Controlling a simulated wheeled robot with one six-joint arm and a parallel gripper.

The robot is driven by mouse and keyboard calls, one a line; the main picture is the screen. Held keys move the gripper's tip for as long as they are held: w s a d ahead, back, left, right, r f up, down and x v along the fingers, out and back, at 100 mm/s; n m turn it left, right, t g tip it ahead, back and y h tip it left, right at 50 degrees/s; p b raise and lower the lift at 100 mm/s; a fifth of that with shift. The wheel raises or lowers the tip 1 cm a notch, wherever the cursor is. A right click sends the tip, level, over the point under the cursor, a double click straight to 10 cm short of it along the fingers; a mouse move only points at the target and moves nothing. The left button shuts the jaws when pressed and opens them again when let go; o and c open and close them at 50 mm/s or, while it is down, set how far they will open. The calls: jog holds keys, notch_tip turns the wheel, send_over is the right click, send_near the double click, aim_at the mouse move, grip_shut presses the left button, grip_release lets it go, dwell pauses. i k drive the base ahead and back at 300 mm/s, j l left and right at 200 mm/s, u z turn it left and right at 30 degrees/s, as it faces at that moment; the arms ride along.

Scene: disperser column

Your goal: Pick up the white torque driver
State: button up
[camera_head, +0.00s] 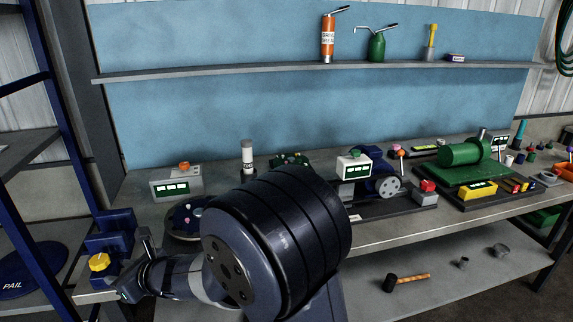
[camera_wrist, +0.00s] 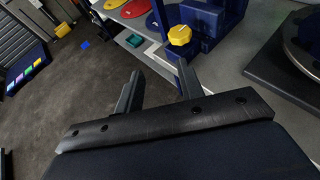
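I cannot make out a white torque driver for certain in either view. A white upright cylinder with a grey top (camera_head: 247,157) stands at the back of the bench, and I cannot tell whether it is a tool or a container. My gripper (camera_wrist: 160,74) is open, its two dark fingers apart with nothing between them. In the head view my gripper (camera_head: 138,268) is at the bench's left end, close to a blue vise (camera_head: 108,232) with a yellow knob (camera_head: 99,262). The yellow knob (camera_wrist: 180,35) lies beyond the fingertips in the wrist view. My arm hides part of the bench.
The grey bench (camera_head: 375,237) carries a grey box with display (camera_head: 176,184), a white box (camera_head: 354,167), and a green motor (camera_head: 465,152). A shelf (camera_head: 300,71) holds an orange can (camera_head: 328,38). A mallet (camera_head: 405,282) lies on the lower shelf.

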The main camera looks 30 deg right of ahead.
aim_at(246, 144)
jog(key=i+z, duration=0.2)
jog(key=z, duration=0.25)
jog(key=i+z, duration=0.2)
jog(key=z, duration=0.2)
jog(key=i+z, duration=0.2)
jog(key=z, duration=0.25)
jog(key=i+j, duration=0.35)
jog(key=j, duration=0.1)
